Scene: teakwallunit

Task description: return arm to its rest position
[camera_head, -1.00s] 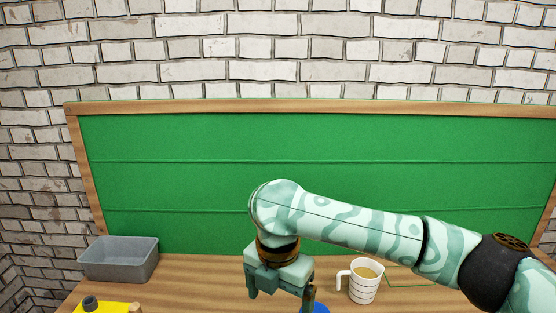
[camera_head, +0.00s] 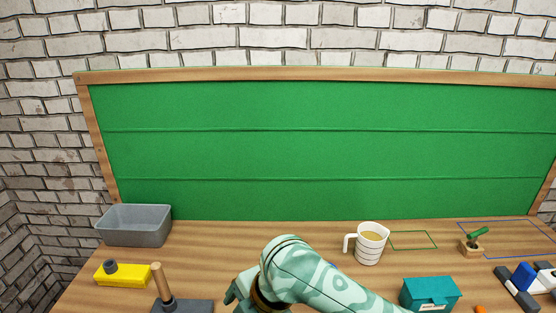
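My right arm comes in from the bottom right, in pale green with a wavy pattern. Its gripper (camera_head: 232,297) is low in the middle of the view, over the front part of the wooden surface (camera_head: 215,255). Only part of the gripper shows at the bottom edge. Its fingertips are not clear, so I cannot tell whether it is open or shut, and no held object shows. My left gripper is not in view.
A striped mug (camera_head: 369,246) stands behind my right arm. A teal box (camera_head: 430,294) is to its right. A grey bin (camera_head: 136,226), a yellow block (camera_head: 122,274) and a wooden-handled tool (camera_head: 161,282) are at left.

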